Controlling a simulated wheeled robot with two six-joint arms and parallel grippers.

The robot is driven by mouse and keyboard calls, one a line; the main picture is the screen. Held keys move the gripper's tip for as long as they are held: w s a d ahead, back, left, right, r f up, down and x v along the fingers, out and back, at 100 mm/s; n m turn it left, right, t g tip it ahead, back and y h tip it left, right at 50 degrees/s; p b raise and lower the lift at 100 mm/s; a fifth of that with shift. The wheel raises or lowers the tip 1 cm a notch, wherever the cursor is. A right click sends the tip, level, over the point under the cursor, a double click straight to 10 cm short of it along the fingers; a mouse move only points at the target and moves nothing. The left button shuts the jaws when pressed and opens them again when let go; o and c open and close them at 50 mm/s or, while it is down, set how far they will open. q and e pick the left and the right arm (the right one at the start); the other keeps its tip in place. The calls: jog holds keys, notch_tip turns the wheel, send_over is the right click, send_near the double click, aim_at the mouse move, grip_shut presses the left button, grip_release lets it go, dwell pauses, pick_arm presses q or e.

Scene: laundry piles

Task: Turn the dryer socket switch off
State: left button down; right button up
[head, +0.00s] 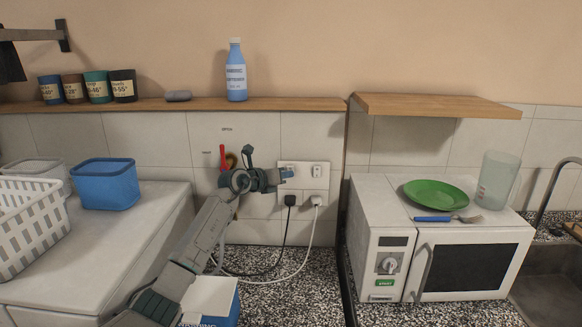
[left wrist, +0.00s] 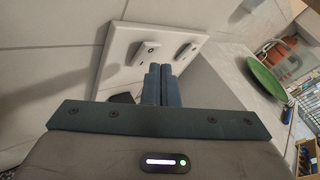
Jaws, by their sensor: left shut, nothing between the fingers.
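A white double socket plate (head: 303,187) is on the tiled wall; it also fills the upper middle of the left wrist view (left wrist: 118,62). A black plug (head: 290,200) sits in its left half and a white plug (head: 316,200) in its right half. The right switch (head: 316,171) shows clear; the left switch (left wrist: 148,50) is partly covered by my gripper in the head view. My left gripper (head: 288,173) is shut and empty, its fingertips in front of the plate's upper left. Contact cannot be told. No label shows which socket is the dryer's. My right gripper is out of view.
A red lever (head: 222,157) is on the wall left of the plate. Black and white cables (head: 286,242) hang below the plugs to the speckled counter. A microwave (head: 455,240) with a green plate (head: 436,194) stands right. A wooden shelf (head: 300,104) runs above.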

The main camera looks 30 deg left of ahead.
pick_arm(q)
jog(key=shift+w+d+r, duration=0.1)
jog(key=shift+d+r, duration=0.1)
jog(key=shift+d, duration=0.05)
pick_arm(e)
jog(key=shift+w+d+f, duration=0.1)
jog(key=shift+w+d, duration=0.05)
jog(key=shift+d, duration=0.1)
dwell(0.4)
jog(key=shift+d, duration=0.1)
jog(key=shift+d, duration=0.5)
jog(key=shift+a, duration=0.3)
